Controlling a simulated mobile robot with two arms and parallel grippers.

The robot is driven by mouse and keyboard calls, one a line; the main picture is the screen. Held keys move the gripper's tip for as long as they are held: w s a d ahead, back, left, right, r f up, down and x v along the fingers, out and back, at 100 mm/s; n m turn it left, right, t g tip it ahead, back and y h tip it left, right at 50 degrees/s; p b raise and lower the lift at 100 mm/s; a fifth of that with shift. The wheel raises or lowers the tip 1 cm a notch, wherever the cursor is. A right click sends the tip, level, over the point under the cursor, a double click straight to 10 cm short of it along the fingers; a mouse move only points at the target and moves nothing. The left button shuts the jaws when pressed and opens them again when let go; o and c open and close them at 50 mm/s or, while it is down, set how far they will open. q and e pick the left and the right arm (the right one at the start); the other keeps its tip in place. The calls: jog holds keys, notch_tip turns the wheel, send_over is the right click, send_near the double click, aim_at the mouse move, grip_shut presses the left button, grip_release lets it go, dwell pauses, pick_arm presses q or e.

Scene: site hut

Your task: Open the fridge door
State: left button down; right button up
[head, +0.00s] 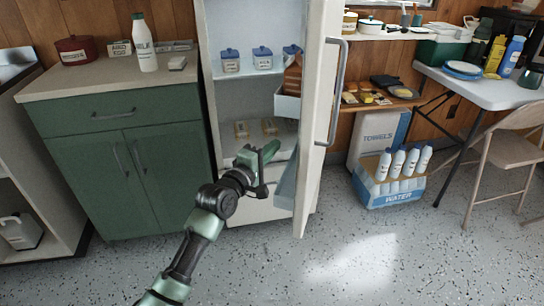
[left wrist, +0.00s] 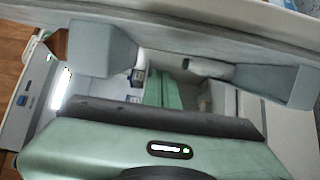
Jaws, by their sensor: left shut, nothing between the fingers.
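The fridge (head: 232,207) stands right of the green cabinet. Its door (head: 315,130) is swung wide open towards me and is seen nearly edge-on. The long grey handle (head: 338,90) is on the door's outer face, to the right. Shelves with blue-lidded jars (head: 262,60) show inside. My left gripper (head: 268,152) is shut and empty, in front of the open compartment, on the inner side of the door. I cannot tell whether it touches the door. The left wrist view shows my green gripper body (left wrist: 150,155) close to pale fridge parts. My right gripper is out of view.
The green cabinet (head: 125,160) stands left, with a milk bottle (head: 144,45) on its top. Right of the door are a blue water pack (head: 392,190), a folding table (head: 480,90) and a chair (head: 497,150). The speckled floor (head: 370,255) in front is clear.

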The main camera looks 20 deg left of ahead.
pick_arm(q)
jog(key=w+d+b, duration=0.1)
jog(key=w+d, duration=0.4)
jog(key=w, duration=0.1)
jog(key=shift+w, duration=0.15)
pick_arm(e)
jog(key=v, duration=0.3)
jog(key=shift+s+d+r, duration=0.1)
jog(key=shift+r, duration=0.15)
pick_arm(q)
jog(key=shift+d, duration=0.1)
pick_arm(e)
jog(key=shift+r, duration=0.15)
